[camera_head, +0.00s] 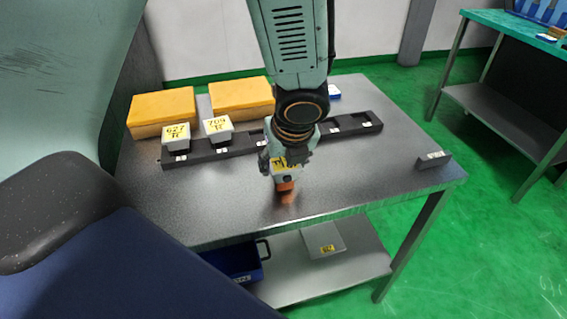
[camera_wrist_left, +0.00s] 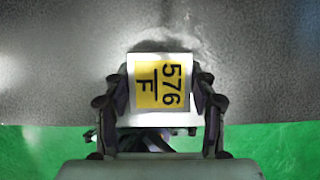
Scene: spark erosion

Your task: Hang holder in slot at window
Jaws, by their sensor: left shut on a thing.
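My left gripper (camera_head: 284,162) is shut on a light grey holder with a yellow label (camera_head: 279,163). The left wrist view shows the holder (camera_wrist_left: 160,112) between both fingers (camera_wrist_left: 160,95), its label reading 576 F. A copper-coloured part (camera_head: 285,186) hangs below it, above the table's front part; I cannot tell whether it touches. A long black rack (camera_head: 235,147) with slots and small white tags lies behind the gripper. Two labelled holders, 627 (camera_head: 175,135) and 709 (camera_head: 217,128), sit in its left slots. My arm hides its middle; slots to the right look empty. My right gripper is not in view.
Two yellow boxes (camera_head: 162,108) (camera_head: 240,95) stand behind the rack on the metal table (camera_head: 385,180). A small dark tagged block (camera_head: 433,160) is near the right edge. A blue bin (camera_head: 238,268) and a grey plate (camera_head: 323,239) are on the lower shelf.

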